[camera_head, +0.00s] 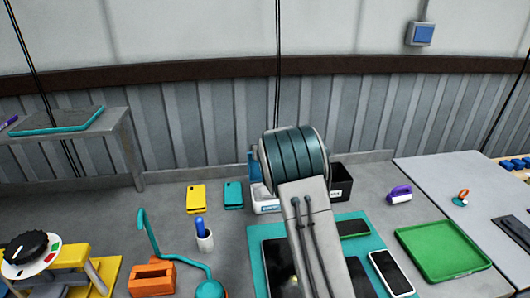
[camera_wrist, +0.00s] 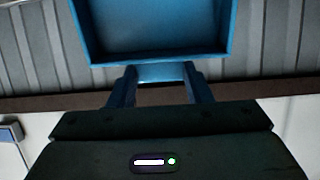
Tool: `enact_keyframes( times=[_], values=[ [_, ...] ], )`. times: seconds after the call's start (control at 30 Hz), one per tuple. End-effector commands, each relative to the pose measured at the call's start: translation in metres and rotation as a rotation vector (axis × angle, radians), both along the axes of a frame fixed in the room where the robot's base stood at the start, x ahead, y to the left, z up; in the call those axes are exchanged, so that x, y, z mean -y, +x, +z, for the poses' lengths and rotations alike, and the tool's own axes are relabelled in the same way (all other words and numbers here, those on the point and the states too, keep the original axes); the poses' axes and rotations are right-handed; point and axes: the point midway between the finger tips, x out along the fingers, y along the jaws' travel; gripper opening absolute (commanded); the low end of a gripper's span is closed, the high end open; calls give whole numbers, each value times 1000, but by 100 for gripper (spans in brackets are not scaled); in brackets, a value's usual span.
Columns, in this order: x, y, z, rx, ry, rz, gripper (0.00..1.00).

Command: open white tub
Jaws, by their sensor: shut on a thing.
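The white tub (camera_head: 264,205) stands at the back of the bench in the head view, largely hidden behind my arm. Its blue lid (camera_head: 254,166) stands raised above the tub, and only its left part shows there. In the wrist view the lid (camera_wrist: 150,52) fills the top middle, with its hollow side and rim showing. My gripper (camera_wrist: 160,76) is shut on the lid's near edge between its two fingers. The gripper itself is hidden behind my arm in the head view, and the tub's inside cannot be seen.
A black bin (camera_head: 341,185) stands just right of the tub. A teal mat (camera_head: 257,239) with phones and a green tray (camera_head: 443,250) are nearer. A wall rises behind.

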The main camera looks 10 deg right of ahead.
Motion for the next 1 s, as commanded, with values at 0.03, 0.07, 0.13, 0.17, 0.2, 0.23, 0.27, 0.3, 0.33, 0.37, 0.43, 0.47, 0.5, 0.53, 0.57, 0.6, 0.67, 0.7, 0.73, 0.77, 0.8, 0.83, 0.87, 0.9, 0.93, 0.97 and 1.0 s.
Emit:
enact_keyframes(
  times=[0.03,0.07,0.13,0.17,0.2,0.23,0.27,0.3,0.33,0.37,0.43,0.47,0.5,0.53,0.57,0.6,0.67,0.7,0.73,0.77,0.8,0.83,0.87,0.9,0.93,0.97,1.0],
  values=[
    [-1,-1,-5,15,1,1,4],
    [-1,-2,-4,21,0,1,4],
    [-1,-4,-4,36,0,1,4],
    [-1,-5,-3,43,0,1,4],
    [-1,-6,-3,52,1,2,4],
    [-1,-7,-3,58,1,2,4],
    [-1,-8,-3,64,0,1,4],
    [-1,-9,-3,73,0,1,4],
    [-1,-10,-2,80,0,1,4],
    [-1,-10,-2,86,1,2,4],
    [-1,-12,-2,101,1,2,4],
    [-1,-13,-2,108,1,2,4],
    [-1,-14,-1,117,1,2,4],
    [-1,-15,-1,123,1,2,4],
    [-1,-16,-1,130,1,2,4],
    [-1,-17,-1,138,1,2,4],
    [-1,-19,1,149,2,2,4],
    [-1,-20,1,155,2,2,4],
    [-1,-20,2,158,2,2,4],
    [-1,-21,2,162,2,2,4],
    [-1,-21,3,165,1,2,4],
    [-1,-22,4,167,1,2,4],
    [-1,-22,4,169,1,2,4],
    [-1,-22,5,170,1,2,4],
    [-1,-22,5,171,1,2,4],
    [-1,-22,6,171,1,2,4],
    [-1,-22,6,171,1,2,4]
  ],
)
